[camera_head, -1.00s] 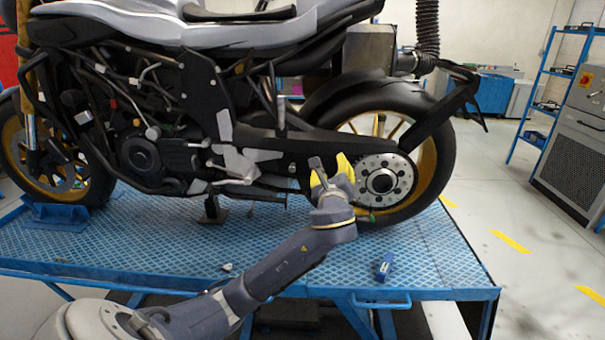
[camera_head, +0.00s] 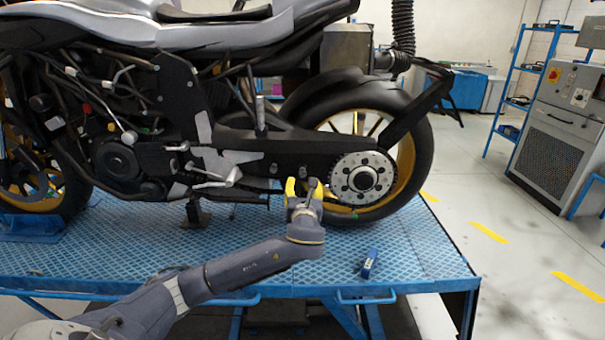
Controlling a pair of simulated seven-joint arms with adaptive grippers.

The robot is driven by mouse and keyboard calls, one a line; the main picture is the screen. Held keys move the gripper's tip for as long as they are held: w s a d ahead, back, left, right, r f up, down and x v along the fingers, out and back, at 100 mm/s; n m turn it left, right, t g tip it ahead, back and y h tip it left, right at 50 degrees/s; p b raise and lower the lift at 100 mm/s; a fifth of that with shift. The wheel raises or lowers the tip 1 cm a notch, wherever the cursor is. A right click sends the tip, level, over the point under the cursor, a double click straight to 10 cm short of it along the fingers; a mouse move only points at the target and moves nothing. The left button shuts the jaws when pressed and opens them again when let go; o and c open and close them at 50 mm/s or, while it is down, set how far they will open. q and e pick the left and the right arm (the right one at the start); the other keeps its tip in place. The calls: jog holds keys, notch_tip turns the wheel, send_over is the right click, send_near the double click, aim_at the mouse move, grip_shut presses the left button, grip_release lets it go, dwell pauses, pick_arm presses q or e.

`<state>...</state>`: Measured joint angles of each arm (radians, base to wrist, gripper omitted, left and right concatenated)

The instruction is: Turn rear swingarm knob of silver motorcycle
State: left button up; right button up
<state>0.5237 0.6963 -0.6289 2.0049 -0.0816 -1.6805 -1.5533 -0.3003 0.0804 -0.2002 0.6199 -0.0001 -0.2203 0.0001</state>
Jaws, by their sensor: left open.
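The silver motorcycle (camera_head: 235,30) stands on a blue platform, its rear wheel to the right. Its black rear swingarm (camera_head: 240,142) runs back to the silver hub disc (camera_head: 363,178). Two small round knob-like parts show low on the swingarm, a left one (camera_head: 273,170) and a right one (camera_head: 302,171). My left gripper (camera_head: 302,184) is open, its fingers pointing up just below the right one. No contact can be made out, and nothing shows between the fingers. My right gripper is out of view.
The blue textured platform (camera_head: 430,245) has bare room right of my arm. A small blue object (camera_head: 369,262) lies near its front edge. A grey cabinet (camera_head: 560,115) and blue shelving (camera_head: 515,100) stand at the right, beyond open floor.

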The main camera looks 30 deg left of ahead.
aim_at(303, 175)
pick_arm(q)
jog(key=x, duration=0.9)
jog(key=shift+w, duration=0.15)
jog(key=shift+c, duration=0.6)
grip_shut()
